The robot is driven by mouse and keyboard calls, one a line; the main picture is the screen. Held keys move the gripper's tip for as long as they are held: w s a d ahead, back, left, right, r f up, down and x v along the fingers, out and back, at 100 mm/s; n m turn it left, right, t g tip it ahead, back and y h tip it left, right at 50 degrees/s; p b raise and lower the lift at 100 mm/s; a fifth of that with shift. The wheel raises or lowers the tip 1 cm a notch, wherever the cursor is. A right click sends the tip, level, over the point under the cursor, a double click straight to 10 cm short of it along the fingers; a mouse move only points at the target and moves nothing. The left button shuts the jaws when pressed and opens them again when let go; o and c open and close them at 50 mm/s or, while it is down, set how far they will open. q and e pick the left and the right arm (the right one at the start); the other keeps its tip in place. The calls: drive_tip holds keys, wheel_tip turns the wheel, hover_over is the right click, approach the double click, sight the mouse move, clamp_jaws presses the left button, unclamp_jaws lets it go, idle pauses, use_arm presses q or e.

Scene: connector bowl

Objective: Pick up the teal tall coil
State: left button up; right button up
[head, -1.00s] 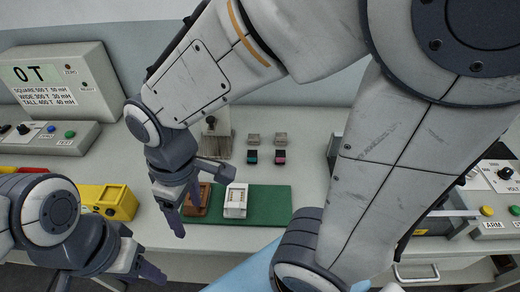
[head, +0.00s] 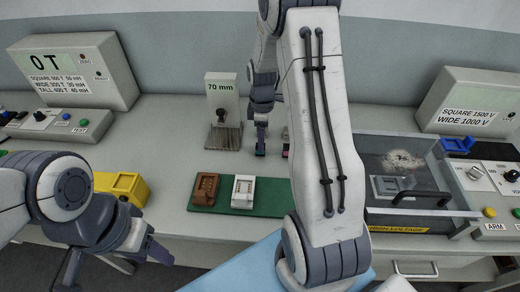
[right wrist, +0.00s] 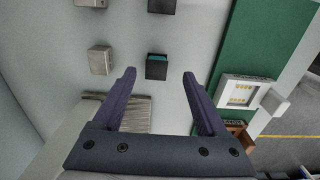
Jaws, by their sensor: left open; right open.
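In the right wrist view a dark block with a teal strip, the teal coil (right wrist: 157,67), stands on the bench between the fingertip lines of my right gripper (right wrist: 160,75). The fingers are open on either side, with clear gaps to the coil. In the head view my right gripper (head: 261,146) points down at the back of the bench, and its near finger and arm hide most of the coil there. A pink-topped dark block (head: 285,149) is just right of it. My left gripper (head: 116,264) is open and empty at the front left.
Grey blocks (right wrist: 99,60) stand near the teal coil. A post marked 70 mm (head: 222,92) stands left of my right gripper. A green mat (head: 272,200) with brown (head: 205,188) and white (head: 243,191) fixtures lies in front. A yellow fixture (head: 121,187) is left.

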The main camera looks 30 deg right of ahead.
drive_tip(key=shift+w+f+p, duration=0.2)
drive_tip(key=shift+f+p, duration=0.15)
drive_tip(key=shift+f, duration=1.05)
drive_tip(key=shift+w+f+p, duration=0.2)
drive_tip(key=shift+f+p, duration=0.1)
drive_tip(key=shift+f, duration=1.05)
clamp_jaws()
drive_tip(key=shift+r, duration=0.15)
